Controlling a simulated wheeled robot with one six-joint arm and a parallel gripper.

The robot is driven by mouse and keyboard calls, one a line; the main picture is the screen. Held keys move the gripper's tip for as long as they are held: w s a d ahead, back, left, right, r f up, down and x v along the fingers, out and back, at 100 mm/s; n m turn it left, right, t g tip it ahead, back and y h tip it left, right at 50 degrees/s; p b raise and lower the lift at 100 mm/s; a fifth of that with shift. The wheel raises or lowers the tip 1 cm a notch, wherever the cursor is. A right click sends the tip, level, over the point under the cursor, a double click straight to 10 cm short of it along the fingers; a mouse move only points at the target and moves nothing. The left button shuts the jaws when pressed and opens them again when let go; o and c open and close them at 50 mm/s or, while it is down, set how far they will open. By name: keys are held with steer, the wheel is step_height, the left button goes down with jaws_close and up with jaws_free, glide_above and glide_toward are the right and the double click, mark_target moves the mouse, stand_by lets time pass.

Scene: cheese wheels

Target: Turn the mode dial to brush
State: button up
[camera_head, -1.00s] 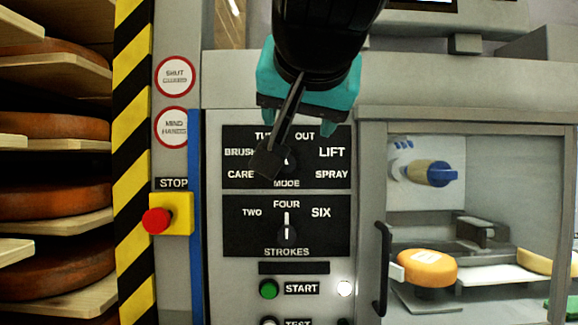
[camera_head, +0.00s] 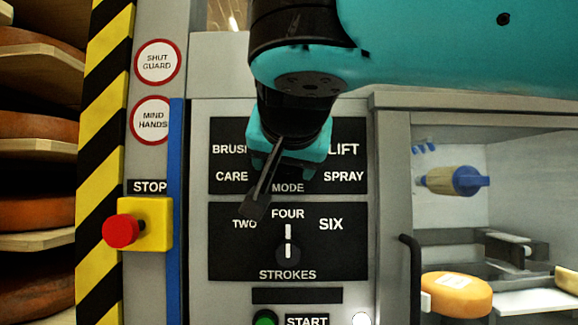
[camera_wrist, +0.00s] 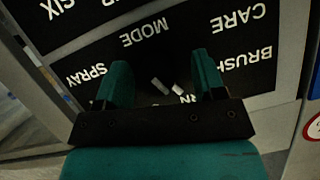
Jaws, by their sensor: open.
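The mode panel (camera_head: 230,194) is black with white labels. BRUSH (camera_head: 229,149) is at its upper left, CARE lower left, LIFT upper right and SPRAY lower right. My teal gripper (camera_head: 288,162) is in front of the panel's middle and hides the mode dial in the head view. In the wrist view the panel appears turned, with BRUSH (camera_wrist: 246,60) at the right. My gripper (camera_wrist: 163,78) is open, its two fingers apart on either side of the dark dial area. A short white mark (camera_wrist: 160,86) shows between them. I cannot tell the dial's setting or whether the fingers touch it.
The strokes dial (camera_head: 288,250) sits below, its white pointer up at FOUR. A red stop button (camera_head: 121,231) on a yellow box is at the left. A black door handle (camera_head: 413,275) and a glazed cabinet with an orange cheese wheel (camera_head: 456,294) are at the right.

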steer(key=shift+d, duration=0.25)
steer(key=shift+c, duration=0.4)
steer(key=shift+w, duration=0.1)
steer(key=c, duration=0.8)
steer(key=shift+r+h+p, duration=0.1)
steer(key=shift+h+p, duration=0.2)
steer(key=shift+p, duration=0.3)
steer(key=shift+r+n+p, duration=0.15)
steer(key=shift+n+p, duration=0.35)
steer(key=shift+p, duration=0.45)
steer(key=n+h+p, duration=0.1)
steer(key=p, duration=0.2)
steer(key=shift+n+h, duration=0.3)
steer(key=n+h+p, duration=0.1)
steer(key=n+p, duration=0.1)
steer(key=p, duration=0.2)
steer(key=shift+f+n+h+p, duration=0.25)
steer(key=shift+n+h+p, duration=0.35)
steer(key=shift+p, duration=0.2)
steer(key=shift+f, duration=0.1)
